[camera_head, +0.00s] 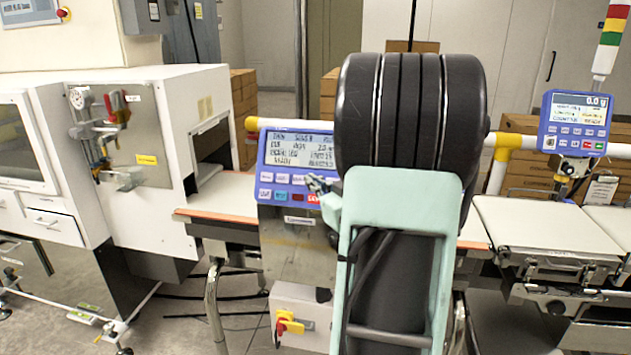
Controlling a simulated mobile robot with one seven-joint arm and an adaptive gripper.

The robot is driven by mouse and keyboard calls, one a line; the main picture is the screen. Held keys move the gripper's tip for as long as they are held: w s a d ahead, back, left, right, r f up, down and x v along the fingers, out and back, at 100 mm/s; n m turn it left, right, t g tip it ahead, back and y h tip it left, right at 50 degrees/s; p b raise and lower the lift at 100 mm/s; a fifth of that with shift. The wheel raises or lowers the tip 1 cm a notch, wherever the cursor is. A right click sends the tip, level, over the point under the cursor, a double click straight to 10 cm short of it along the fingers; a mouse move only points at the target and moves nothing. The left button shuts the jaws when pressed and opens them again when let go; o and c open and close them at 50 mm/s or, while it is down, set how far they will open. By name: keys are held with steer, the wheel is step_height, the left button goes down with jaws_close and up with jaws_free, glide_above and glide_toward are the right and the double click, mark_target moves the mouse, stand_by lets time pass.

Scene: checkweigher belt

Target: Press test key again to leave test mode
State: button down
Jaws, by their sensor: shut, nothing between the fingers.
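A blue-framed control panel (262,178) stands left of centre, with a grey text display (299,150) that is lit but too small to read. Below the display are rows of pale keys, with a blue key (281,194) and a red key (313,199) in the lower row. I cannot read which one is the test key. My gripper (314,183) is small in view, shut and empty, in front of the right part of the key rows. It hides some keys there. I cannot tell whether its tips touch a key.
My arm covers the middle of the view and hides what lies right of the panel. A second blue panel (575,122) reading 0.0 stands at right above a white weighing belt (535,222). A white machine (150,200) stands at left. A yellow-ended rail (252,124) runs behind the panel.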

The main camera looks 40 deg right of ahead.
steer(key=shift+s+a+r, duration=0.55)
steer(key=shift+s+a, duration=0.15)
steer(key=shift+a, duration=0.15)
steer(key=s+a+r, duration=0.1)
steer(key=s+a+p, duration=0.1)
steer(key=s+a+r, duration=0.1)
steer(key=a, duration=0.1)
steer(key=shift+s+r+p, duration=0.2)
steer(key=shift+r+p, duration=0.1)
steer(key=shift+p, duration=0.1)
stand_by(0.4)
